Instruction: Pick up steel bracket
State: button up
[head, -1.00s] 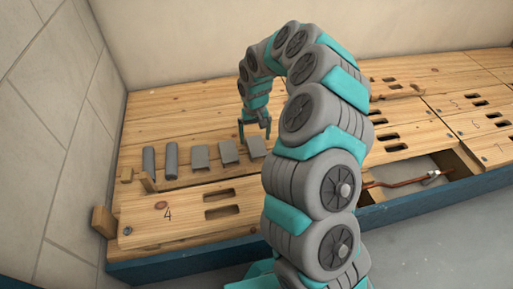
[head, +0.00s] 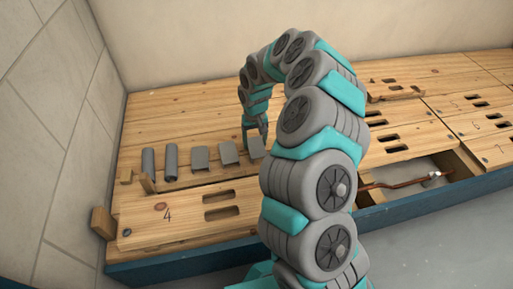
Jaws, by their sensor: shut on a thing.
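Three grey steel brackets lie in a row on the wooden boards: one on the left (head: 199,158), one in the middle (head: 229,153), and one on the right (head: 256,148). My gripper (head: 256,136) reaches down at the right-hand bracket's far edge and is shut on that bracket. The bracket appears still at board level. My gripper's fingertips are small and partly hidden, so the exact contact is hard to see.
A board marked 4 (head: 180,212) with slots is in front. An open bay with a copper pipe (head: 402,184) is at the right. A wall rises at the left.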

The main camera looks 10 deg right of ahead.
jog(key=c, duration=0.3)
jog(key=shift+c, duration=0.2)
